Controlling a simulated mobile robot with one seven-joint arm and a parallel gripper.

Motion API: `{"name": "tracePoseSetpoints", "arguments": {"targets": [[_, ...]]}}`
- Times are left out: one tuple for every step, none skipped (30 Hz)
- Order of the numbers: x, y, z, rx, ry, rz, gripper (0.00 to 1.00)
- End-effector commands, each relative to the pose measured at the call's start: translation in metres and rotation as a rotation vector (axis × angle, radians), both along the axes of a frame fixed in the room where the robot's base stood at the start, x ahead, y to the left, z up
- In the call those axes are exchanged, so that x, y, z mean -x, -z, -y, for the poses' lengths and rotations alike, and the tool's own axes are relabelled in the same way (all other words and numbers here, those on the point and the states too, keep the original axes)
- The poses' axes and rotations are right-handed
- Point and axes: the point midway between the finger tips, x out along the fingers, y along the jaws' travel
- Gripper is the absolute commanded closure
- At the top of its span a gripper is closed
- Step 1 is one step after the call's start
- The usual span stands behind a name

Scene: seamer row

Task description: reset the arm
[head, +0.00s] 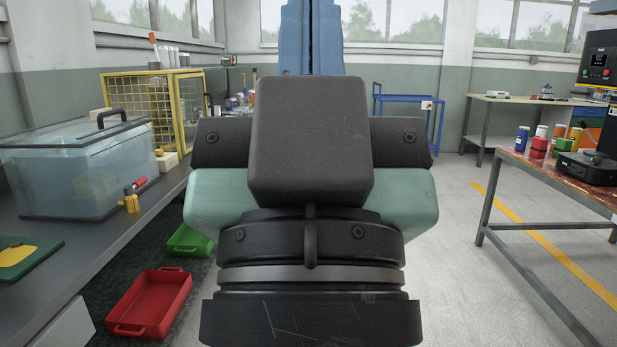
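The end of my arm fills the middle of the head view and is seen from behind. My gripper (310,150) shows as a dark block over a wide pale-green body with a black bar across it. Below it are a bolted black collar and a grey ring. No fingertips show, so I cannot tell whether it is open or shut, or whether it holds anything. The arm's end appears apart from the benches on both sides.
A grey bench (75,258) on the left bears a clear lidded box (85,170) and a yellow cage (150,100). Red (150,303) and green (188,240) bins lie below. A worktable (560,180) stands right; a blue cart (400,103) stands behind. Right-side floor is clear.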

Motion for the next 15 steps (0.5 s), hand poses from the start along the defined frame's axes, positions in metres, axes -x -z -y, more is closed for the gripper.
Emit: {"name": "tracePoseSetpoints", "arguments": {"targets": [[0.000, -0.032, 0.000, -0.001, -0.002, 0.000, 1.00], [0.000, -0.041, 0.000, -0.001, -0.003, 0.000, 1.00], [0.000, -0.053, -0.001, -0.001, -0.004, -0.001, 1.00], [0.000, -0.062, -0.001, -0.001, -0.004, -0.001, 1.00], [-0.001, -0.071, -0.001, -0.001, -0.004, -0.001, 1.00], [-0.001, -0.084, -0.001, -0.002, -0.005, -0.001, 1.00], [-0.001, -0.093, -0.001, -0.001, -0.006, -0.001, 1.00], [-0.001, -0.102, -0.001, -0.002, -0.006, -0.001, 1.00], [-0.001, -0.114, -0.001, -0.002, -0.006, -0.001, 1.00], [-0.001, -0.124, -0.001, -0.003, -0.007, -0.002, 1.00], [-0.001, -0.133, -0.001, -0.003, -0.007, -0.002, 1.00], [-0.001, -0.145, -0.001, -0.002, -0.008, -0.002, 1.00], [-0.001, -0.154, -0.001, -0.002, -0.008, -0.002, 1.00], [-0.001, -0.163, -0.001, -0.002, -0.008, -0.002, 1.00], [-0.001, -0.175, -0.001, -0.003, -0.009, -0.002, 1.00]]}}
